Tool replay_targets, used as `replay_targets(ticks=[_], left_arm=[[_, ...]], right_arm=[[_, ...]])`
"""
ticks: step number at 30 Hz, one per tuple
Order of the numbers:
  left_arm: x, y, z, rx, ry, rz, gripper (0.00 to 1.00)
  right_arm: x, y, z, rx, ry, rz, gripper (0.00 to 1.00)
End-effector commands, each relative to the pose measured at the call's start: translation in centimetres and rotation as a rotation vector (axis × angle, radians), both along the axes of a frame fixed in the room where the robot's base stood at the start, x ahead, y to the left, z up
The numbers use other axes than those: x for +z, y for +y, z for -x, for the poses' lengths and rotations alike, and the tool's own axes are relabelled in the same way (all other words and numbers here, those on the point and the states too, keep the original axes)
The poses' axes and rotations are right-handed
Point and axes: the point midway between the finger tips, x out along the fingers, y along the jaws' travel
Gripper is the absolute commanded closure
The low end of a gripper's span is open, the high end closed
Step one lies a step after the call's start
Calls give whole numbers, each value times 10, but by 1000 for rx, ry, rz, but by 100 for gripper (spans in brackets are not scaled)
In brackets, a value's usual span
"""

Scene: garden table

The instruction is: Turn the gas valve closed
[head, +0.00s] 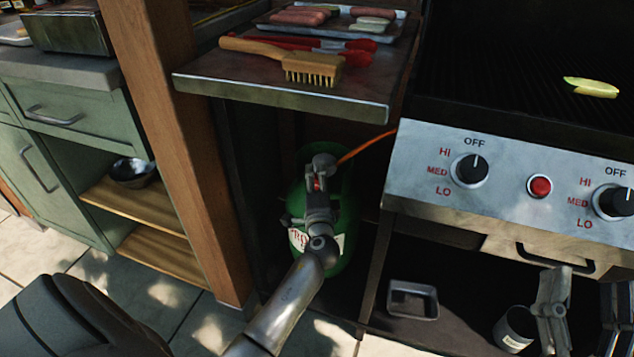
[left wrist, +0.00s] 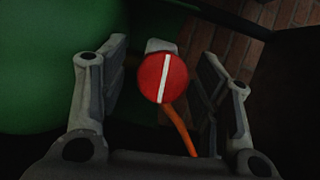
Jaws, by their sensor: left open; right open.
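The gas valve is a round red knob (left wrist: 163,78) with a white stripe, seen in the left wrist view. The stripe runs nearly upright, tilted slightly to the right at its top. The knob sits between the spread fingers of my left gripper (left wrist: 161,90), with a gap on each side. In the head view my left gripper (head: 320,190) is at the top of the green gas tank (head: 345,215) and hides most of the valve. An orange hose (head: 368,146) runs from there to the grill. My right gripper (head: 582,300) is open and empty at the lower right.
The tank stands in a dark recess between a wooden post (head: 175,130) and the grill front (head: 520,150). A side shelf (head: 290,90) with a brush (head: 300,64) overhangs it. A metal tray (head: 413,299) and a can (head: 514,328) stand on the lower shelf.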

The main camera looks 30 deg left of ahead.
Motion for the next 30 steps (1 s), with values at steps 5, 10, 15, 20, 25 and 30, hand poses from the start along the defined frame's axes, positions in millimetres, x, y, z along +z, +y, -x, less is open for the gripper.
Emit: replay_targets(ticks=[5, 10, 15, 20, 25, 30], left_arm=[[0, -1, 2, 0, 0, 0, 42], [0, -14, 19, -1, 1, 2, 42], [0, -35, 49, -1, 3, 2, 42], [2, -54, 74, 0, 2, 1, 42], [3, -66, 91, -1, 1, 2, 42], [4, -70, 97, 0, 0, 0, 42]], right_arm=[[0, -1, 0, -1, 1, 1, 44], [0, -1, 0, -1, 1, 1, 44], [0, 0, 0, 0, 1, 1, 44], [0, 0, 0, 0, 1, 1, 44], [0, 0, 0, 0, 1, 1, 44], [0, 0, 0, 0, 1, 1, 44]])
